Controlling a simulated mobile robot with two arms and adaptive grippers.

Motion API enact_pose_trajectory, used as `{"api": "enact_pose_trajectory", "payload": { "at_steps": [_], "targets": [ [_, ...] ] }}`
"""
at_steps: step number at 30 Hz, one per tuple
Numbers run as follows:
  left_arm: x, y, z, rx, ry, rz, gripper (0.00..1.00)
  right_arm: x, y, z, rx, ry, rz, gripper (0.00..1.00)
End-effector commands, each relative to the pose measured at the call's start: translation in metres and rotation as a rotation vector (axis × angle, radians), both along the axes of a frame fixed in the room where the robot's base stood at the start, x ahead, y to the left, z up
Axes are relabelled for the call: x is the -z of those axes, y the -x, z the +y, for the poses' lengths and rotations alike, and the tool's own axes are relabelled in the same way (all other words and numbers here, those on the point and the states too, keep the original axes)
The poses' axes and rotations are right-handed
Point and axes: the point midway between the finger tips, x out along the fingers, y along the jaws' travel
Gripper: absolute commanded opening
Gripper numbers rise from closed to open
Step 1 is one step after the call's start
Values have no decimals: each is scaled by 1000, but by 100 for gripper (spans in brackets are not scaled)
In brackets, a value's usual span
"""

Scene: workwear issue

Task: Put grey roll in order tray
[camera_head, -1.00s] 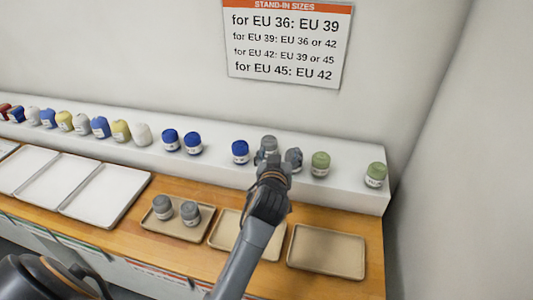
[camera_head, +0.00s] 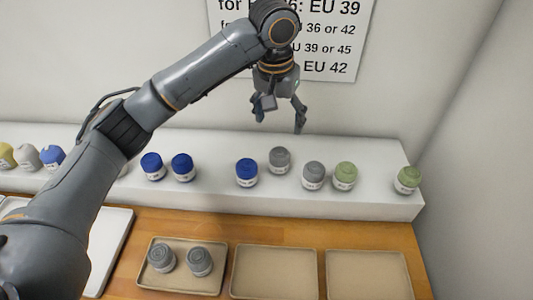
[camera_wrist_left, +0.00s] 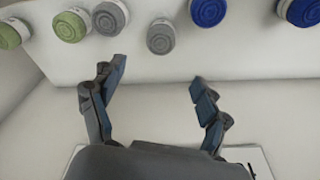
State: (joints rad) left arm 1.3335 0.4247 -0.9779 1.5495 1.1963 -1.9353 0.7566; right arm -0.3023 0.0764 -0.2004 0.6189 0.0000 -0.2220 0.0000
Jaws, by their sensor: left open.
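Two grey rolls stand upright on the white shelf: one (camera_head: 280,160) nearer the wall, one (camera_head: 314,176) to its right. They also show in the left wrist view, the wall-side one (camera_wrist_left: 161,37) and the other (camera_wrist_left: 111,17). My left gripper (camera_head: 280,120) is open and empty, raised above the shelf near the wall, over the wall-side grey roll in the picture. Its open fingers (camera_wrist_left: 158,76) show in the wrist view. A tan tray (camera_head: 212,284) holds two more grey rolls; two other tan trays, one middle (camera_head: 275,274) and one right (camera_head: 368,278), are empty. No label shows which is the order tray.
Blue rolls (camera_head: 247,172) stand left of the grey ones, green rolls (camera_head: 346,175) to the right. White trays (camera_head: 108,240) lie at the left, partly behind my arm. A size sign (camera_head: 340,40) hangs on the wall.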

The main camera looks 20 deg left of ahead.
Motion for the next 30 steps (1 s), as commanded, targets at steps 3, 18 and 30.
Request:
{"api": "enact_pose_trajectory", "payload": {
  "at_steps": [3,18,30],
  "targets": [
    [14,0,1,0,-7,14,76,-3,-3,0,1,0,-5,40],
    [84,-10,-1,2,-2,8,76,-14,-2,-9,0,11,-5,40],
    [132,-15,2,3,-2,8,76,-30,-2,3,0,-3,-4,40]
  ]
}}
